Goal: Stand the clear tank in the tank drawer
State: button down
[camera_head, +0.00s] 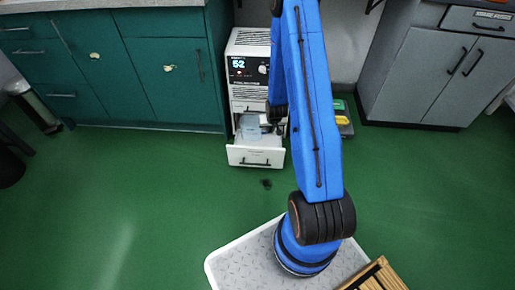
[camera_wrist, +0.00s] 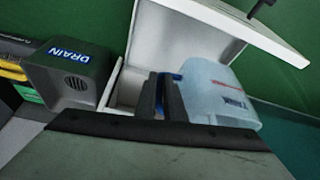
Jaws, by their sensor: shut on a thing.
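The clear tank (camera_head: 250,128) is pale, see-through blue and shows over the open white tank drawer (camera_head: 255,158) at the foot of the white unit. In the wrist view the tank (camera_wrist: 222,92) has blue and red print and covers part of the drawer (camera_wrist: 170,35). My gripper (camera_head: 275,124) is at the tank's right side in the head view. In the wrist view its dark fingers (camera_wrist: 160,95) are shut on the tank at a blue part by its edge. I cannot tell whether the tank's base touches the drawer floor.
The white unit (camera_head: 249,70) shows 52 on its display. A grey box marked DRAIN (camera_wrist: 72,75) stands beside the drawer in the wrist view. Teal cabinets (camera_head: 165,75) are at left, grey cabinets (camera_head: 420,72) at right. Green floor (camera_head: 130,190) is open in front.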

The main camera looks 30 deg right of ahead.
jog(key=shift+f, duration=5.95)
jog(key=c, duration=1.8)
grip_release()
jog(key=shift+f, duration=0.1)
jog(key=shift+c, duration=0.2)
